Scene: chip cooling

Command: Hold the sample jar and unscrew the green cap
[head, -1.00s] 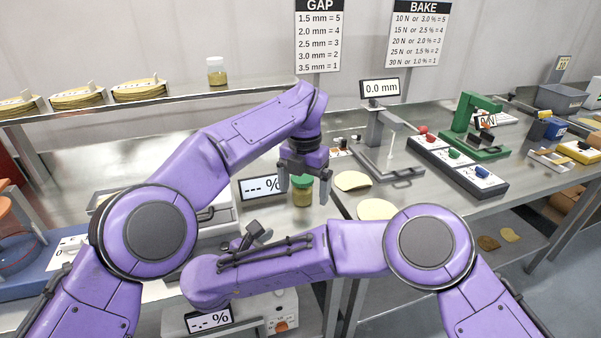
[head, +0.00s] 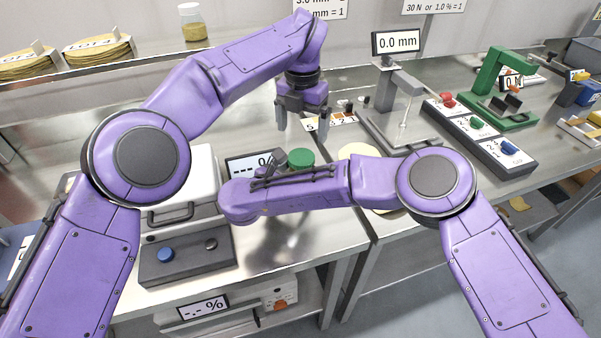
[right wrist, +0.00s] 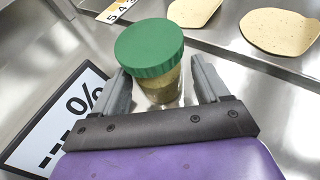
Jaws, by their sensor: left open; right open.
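The sample jar shows its green cap (head: 301,158) in the head view, with the glass body hidden behind my right arm. In the right wrist view the capped jar (right wrist: 160,88) stands upright between the two fingers of my right gripper (right wrist: 160,78). Those fingers are apart on either side of the jar; a gap shows at the right finger, and contact at the left is unclear. The green cap (right wrist: 149,47) sits on the jar, above the fingers. My left gripper (head: 302,124) is open and empty, pointing down behind and above the cap in the head view.
A percent display (head: 250,165) stands left of the jar, beside a device with a blue knob (head: 166,256). Another jar (head: 192,22) stands on the back shelf (head: 120,68).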

